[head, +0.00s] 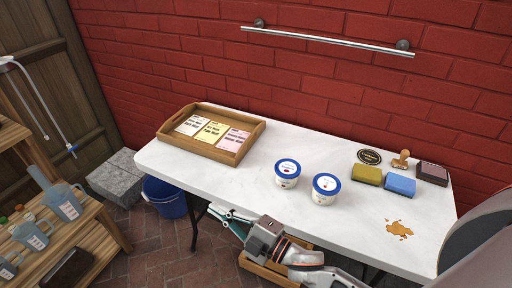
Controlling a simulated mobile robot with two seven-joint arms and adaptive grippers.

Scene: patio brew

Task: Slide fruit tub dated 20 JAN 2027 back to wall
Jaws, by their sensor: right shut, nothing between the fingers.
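Two white fruit tubs with blue-rimmed lids stand upright on the white table (350,230), the left tub (287,182) and the right tub (325,197). Both are nearer the front edge than the brick wall (330,95), with bare tabletop behind them. The dates on their labels are too small to read. My right gripper (232,217) is shut and empty at the table's front edge, left of and nearer than both tubs, touching neither. My left gripper is out of view.
A wooden tray (246,150) with several cards sits at the table's back left. An orange-brown spill (399,230) is front right.

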